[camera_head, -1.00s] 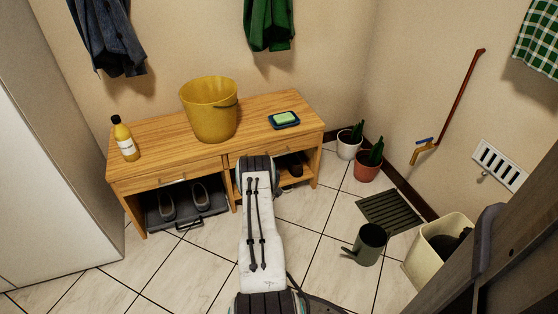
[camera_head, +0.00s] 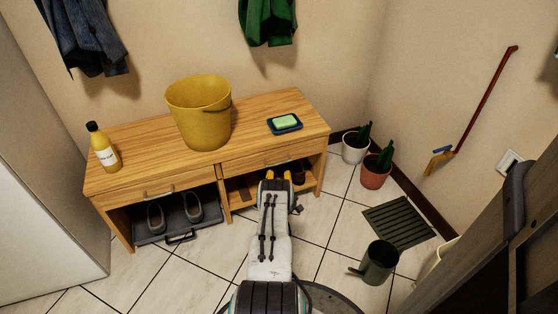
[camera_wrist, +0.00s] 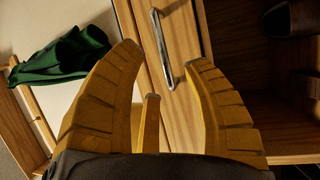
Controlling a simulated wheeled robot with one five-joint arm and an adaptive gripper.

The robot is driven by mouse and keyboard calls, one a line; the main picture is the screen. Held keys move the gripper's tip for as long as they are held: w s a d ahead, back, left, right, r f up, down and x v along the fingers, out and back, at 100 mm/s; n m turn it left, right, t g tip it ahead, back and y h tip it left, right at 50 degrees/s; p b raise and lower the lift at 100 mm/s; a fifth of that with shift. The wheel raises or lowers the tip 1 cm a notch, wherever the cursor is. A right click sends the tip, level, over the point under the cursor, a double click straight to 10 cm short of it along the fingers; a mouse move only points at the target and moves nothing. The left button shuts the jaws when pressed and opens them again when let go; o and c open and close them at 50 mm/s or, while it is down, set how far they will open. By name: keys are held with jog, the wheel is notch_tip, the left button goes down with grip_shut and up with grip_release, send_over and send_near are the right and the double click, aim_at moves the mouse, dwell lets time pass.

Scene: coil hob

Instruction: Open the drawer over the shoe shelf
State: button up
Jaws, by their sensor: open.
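The wooden bench has two drawers side by side. The right drawer (camera_head: 245,166) is over a compartment with a wooden shelf (camera_head: 236,195) and dark shoes (camera_head: 298,175). It looks shut. Its metal bar handle (camera_wrist: 162,48) shows in the wrist view, across the gap between my fingertips. My gripper (camera_head: 278,175) is open just in front of this drawer, its yellow fingers (camera_wrist: 98,100) on either side of the handle in the picture. I cannot tell how much depth separates them. The left drawer (camera_head: 160,190) is shut, over grey shoes on a dark tray.
Potted plants (camera_head: 376,172), a floor grate (camera_head: 398,221) and a dark watering can (camera_head: 375,263) are to the right. Tiled floor before the bench is clear.

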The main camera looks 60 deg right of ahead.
aim_at(279, 163)
jog(key=shift+b+x, duration=2.45)
jog(key=shift+x, duration=0.85)
jog(key=shift+r, duration=0.1)
jog(key=shift+c, duration=0.4)
grip_shut()
